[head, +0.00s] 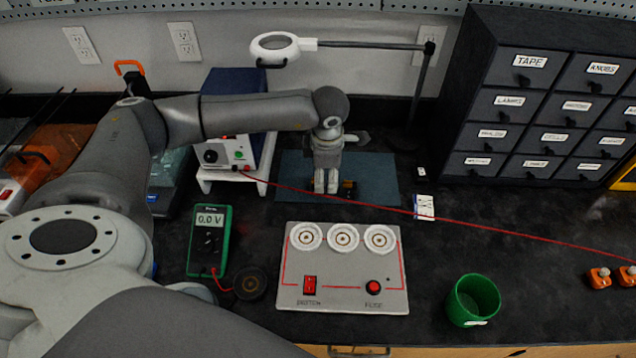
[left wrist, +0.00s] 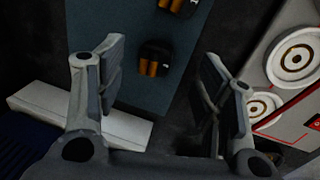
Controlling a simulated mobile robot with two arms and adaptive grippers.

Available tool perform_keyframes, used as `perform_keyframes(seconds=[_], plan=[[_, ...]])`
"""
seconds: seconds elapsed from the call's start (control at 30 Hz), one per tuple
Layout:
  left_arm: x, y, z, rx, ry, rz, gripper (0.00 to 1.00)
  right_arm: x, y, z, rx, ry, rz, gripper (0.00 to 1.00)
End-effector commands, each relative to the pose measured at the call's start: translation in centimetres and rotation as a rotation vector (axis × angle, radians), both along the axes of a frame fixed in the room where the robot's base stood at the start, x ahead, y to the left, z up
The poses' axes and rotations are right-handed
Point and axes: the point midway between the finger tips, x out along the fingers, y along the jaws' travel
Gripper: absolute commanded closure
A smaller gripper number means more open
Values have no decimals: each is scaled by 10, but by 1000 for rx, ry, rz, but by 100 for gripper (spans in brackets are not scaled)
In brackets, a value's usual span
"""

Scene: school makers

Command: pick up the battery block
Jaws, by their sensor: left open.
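A small black battery block with orange cells (head: 349,188) sits on the blue-grey mat (head: 380,170), just right of my left gripper. In the left wrist view two such blocks show on the mat: one (left wrist: 155,60) appears between my fingertips, the other (left wrist: 180,5) is cut by the top edge. I cannot tell which of them the head view shows. My left gripper (head: 325,188) points down over the mat with its fingers apart (left wrist: 162,55) and holds nothing. Its fingers and wrist cover part of the mat in the head view. My right gripper is not in view.
A circuit panel with white round sockets (head: 343,275) lies in front of the mat. A red lead (head: 520,232) runs across the bench. A magnifier stand (head: 425,90), drawer cabinet (head: 500,125), green cup (head: 472,300), multimeter (head: 208,242) and white-fronted power supply (head: 228,155) stand around.

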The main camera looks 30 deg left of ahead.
Motion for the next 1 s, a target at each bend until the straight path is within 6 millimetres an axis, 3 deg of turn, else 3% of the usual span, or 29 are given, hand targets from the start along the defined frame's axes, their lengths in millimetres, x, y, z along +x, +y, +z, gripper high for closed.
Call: perform_keyframes(seconds=[0.2, 0.33, 0.63, 1.0], plan=[[3, 9, -27, 2, 4, 2, 38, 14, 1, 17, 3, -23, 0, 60], [6, 9, -44, 0, 4, 0, 38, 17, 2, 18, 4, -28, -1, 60], [7, 10, -49, -1, 0, 0, 38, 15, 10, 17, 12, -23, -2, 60], [7, 10, -49, -1, 1, 0, 86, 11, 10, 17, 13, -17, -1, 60]])
